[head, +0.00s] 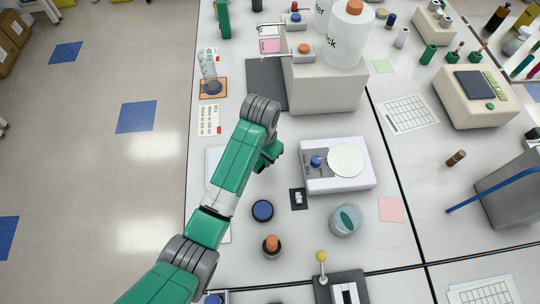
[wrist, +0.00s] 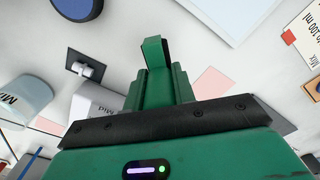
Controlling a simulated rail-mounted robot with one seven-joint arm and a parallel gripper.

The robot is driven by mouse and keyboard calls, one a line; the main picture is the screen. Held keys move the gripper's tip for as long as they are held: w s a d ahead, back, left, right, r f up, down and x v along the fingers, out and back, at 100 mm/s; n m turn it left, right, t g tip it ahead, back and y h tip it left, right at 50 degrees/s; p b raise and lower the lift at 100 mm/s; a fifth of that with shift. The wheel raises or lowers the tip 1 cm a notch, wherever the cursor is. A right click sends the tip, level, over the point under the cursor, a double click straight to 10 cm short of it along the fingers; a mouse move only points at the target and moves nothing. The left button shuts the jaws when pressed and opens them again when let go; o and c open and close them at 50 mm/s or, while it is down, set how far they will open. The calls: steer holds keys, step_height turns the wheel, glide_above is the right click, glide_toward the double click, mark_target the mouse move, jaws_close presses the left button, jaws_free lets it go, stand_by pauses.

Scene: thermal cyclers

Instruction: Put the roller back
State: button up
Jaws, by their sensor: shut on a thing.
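My gripper (head: 268,157) hangs over the white bench, left of the white device with the round plate. In the wrist view its green fingers (wrist: 155,55) point away from the camera and are together. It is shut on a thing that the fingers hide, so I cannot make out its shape. I cannot pick out the roller for certain in either view. A small pale piece (head: 298,197) sits on a black pad below the white device; it looks like a short grey cylinder in the wrist view (wrist: 88,69).
The white device (head: 322,180) stands right of my gripper. A blue round lid (head: 262,210), an orange-capped bottle (head: 272,245) and a beaker (head: 345,221) stand in front. A grey box (head: 325,85) carrying bottles stands behind. The bench's left edge borders open floor.

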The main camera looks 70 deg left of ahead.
steer(key=w+a, duration=0.1)
steer(key=w, duration=0.1)
steer(key=shift+w+a+f, duration=0.15)
steer(key=shift+w+a, duration=0.25)
steer(key=shift+f+b, duration=0.4)
steer(key=shift+f, duration=1.35)
steer(key=shift+f, duration=0.2)
steer(key=o, duration=1)
steer(key=shift+o, duration=0.2)
step_height(320, 180, up, 12)
steer(key=shift+r+p, duration=0.2)
steer(key=shift+p, duration=0.55)
